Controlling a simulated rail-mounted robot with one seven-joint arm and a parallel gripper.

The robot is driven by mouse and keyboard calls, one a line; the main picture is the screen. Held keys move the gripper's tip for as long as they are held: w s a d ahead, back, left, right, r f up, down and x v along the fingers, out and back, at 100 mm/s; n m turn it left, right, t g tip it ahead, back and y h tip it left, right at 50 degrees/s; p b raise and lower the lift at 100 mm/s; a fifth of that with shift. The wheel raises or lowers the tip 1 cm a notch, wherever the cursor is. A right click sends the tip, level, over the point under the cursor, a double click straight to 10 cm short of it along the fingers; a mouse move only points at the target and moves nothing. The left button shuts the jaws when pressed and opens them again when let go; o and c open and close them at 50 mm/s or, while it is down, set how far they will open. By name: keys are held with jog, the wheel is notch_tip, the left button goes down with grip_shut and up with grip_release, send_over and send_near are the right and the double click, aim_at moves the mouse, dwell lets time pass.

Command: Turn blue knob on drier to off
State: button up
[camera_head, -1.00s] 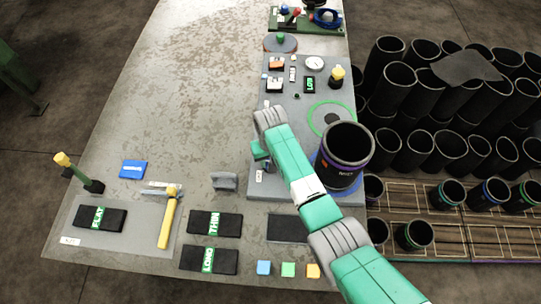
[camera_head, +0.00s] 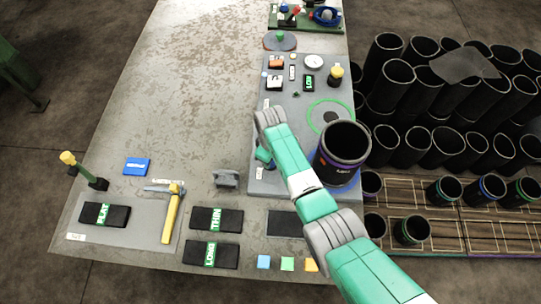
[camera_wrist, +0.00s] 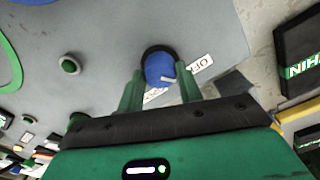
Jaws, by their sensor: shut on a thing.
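The blue knob (camera_wrist: 158,66) with a dark rim sits on the grey drier panel (camera_wrist: 105,28) in the wrist view. A pale mark on its lower right edge points between the OFF label (camera_wrist: 201,63) and a second, partly covered label (camera_wrist: 155,95). My gripper (camera_wrist: 160,72) has its two green fingers on either side of the knob and is shut on it. In the head view, my gripper (camera_head: 264,156) is low at the panel's left edge, and my arm hides most of the knob.
A green button (camera_wrist: 69,65) is on the panel left of the knob. In the head view, a large black sleeve (camera_head: 343,145) stands right of my arm. A grey block (camera_head: 227,178), black THIN box (camera_head: 216,219) and yellow-handled hammer (camera_head: 172,218) lie to the left and front.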

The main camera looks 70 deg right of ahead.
jog(key=shift+n, duration=0.3)
dwell(0.4)
jog(key=o, duration=1)
jog(key=shift+r, duration=0.1)
notch_tip(320, 180, up, 8)
jog(key=shift+f+p, duration=0.2)
jog(key=shift+p, duration=0.75)
